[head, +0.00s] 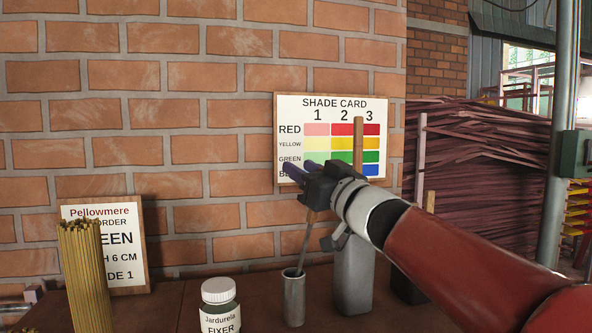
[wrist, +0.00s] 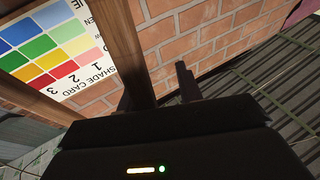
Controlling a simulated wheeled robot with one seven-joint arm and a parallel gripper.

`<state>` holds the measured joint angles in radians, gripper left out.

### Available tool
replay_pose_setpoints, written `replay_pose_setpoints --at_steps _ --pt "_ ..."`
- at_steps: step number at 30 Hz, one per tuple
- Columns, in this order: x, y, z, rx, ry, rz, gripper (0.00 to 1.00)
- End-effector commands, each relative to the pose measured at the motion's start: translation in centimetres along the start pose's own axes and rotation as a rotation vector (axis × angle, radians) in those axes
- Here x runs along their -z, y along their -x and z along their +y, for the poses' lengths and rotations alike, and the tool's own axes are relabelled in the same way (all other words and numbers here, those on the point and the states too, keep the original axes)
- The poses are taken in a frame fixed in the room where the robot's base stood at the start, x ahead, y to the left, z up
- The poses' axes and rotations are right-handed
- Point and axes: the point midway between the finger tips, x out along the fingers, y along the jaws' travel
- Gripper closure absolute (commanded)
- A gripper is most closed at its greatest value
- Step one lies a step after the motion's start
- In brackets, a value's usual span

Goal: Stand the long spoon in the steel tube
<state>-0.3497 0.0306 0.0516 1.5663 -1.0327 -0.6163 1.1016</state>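The steel tube (head: 293,300) stands upright on the table in the head view. The long spoon (head: 305,243) has a thin metal shaft and a wooden handle. Its shaft comes down to the tube's mouth and seems to enter it, leaning right toward the top; its lower end is hidden. My gripper (head: 300,170) is above the tube, its dark fingers apart and pointing left. The handle's upper part is hidden behind my gripper. In the wrist view one finger (wrist: 187,80) stands clear, with a gap to a brown wooden bar, which may be the handle.
A grey canister (head: 353,278) stands right of the tube, with a wooden stick (head: 358,140) rising above it. A jar of fixer (head: 220,307) stands left, beside a bundle of sticks (head: 84,275) and an order card (head: 103,240). A shade card (head: 310,108) is behind, against the brick wall.

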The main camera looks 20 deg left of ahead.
Motion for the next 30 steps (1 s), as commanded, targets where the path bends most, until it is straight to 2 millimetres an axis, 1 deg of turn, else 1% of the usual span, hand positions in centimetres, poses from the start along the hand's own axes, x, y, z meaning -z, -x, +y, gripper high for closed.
replay_pose_setpoints --at_steps 1,6,9,12,15,18,30 --pt "-0.1 1.5 0.1 -0.004 0.002 0.001 0.65" --pt "-0.1 5.2 0.1 -0.003 0.002 0.001 0.65" --pt "-0.1 7.0 0.0 -0.003 0.001 0.001 0.65" --pt "-0.1 8.2 0.0 -0.002 0.0 0.0 0.65" --pt "-0.1 8.9 0.0 -0.001 0.0 0.0 0.65" --pt "-0.1 9.2 0.0 0.0 -0.001 -0.001 0.65" --pt "-0.1 9.2 0.0 -0.001 0.0 0.0 0.65"
